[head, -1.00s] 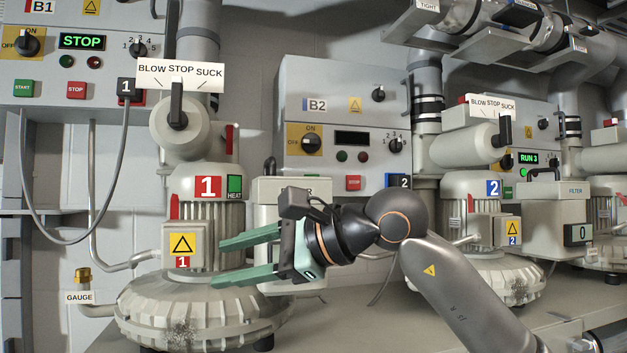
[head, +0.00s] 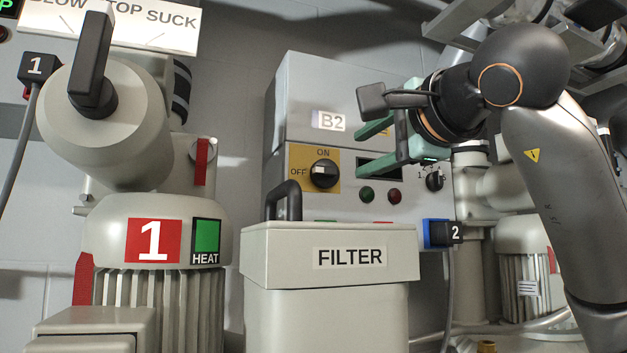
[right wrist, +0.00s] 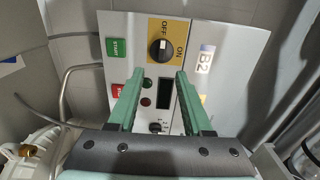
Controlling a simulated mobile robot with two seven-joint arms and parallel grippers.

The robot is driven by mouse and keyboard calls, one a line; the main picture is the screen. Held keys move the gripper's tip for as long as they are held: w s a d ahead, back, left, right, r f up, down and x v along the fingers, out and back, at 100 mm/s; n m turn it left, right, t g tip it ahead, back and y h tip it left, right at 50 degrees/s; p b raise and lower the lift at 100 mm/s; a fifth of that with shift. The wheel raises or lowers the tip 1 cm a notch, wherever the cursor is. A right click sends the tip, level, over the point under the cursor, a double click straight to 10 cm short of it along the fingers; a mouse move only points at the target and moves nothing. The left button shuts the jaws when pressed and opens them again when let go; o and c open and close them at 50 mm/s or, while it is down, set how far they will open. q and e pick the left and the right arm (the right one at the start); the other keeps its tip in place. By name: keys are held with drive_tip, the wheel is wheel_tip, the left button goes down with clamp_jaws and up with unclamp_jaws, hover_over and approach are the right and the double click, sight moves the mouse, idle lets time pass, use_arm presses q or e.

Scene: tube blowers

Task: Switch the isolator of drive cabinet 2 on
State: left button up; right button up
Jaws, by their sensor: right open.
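Cabinet B2 (head: 300,95) stands at the centre of the head view. Its isolator (head: 323,174) is a black rotary knob on a yellow plate, with OFF at left and ON on top. Its pale mark appears to point toward OFF. In the right wrist view the isolator knob (right wrist: 160,49) lies just beyond the fingertips, with OFF at the top of the plate and ON at right. My right gripper (head: 360,152) is open and empty, its green fingers in front of the panel, right of the knob. It also shows in the right wrist view (right wrist: 160,73). My left gripper is out of view.
A filter box (head: 290,250) with a black handle (head: 284,200) stands below and in front of the cabinet. Blower 1 (head: 150,235) fills the left side. A blue connector (head: 436,233) with plug 2 and its cable is at the panel's lower right.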

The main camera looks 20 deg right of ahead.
sight(328, 171)
drive_tip(key=w+p, duration=0.1)
drive_tip(key=w, duration=0.2)
drive_tip(key=w+p, duration=0.1)
drive_tip(key=w, duration=0.3)
drive_tip(key=w+d+p, duration=0.1)
drive_tip(key=w, duration=0.3)
drive_tip(key=shift+r, duration=0.25)
drive_tip(key=shift+w+f+p, duration=0.1)
drive_tip(key=shift+w+p, duration=0.35)
drive_tip(key=shift+w, duration=0.35)
clamp_jaws()
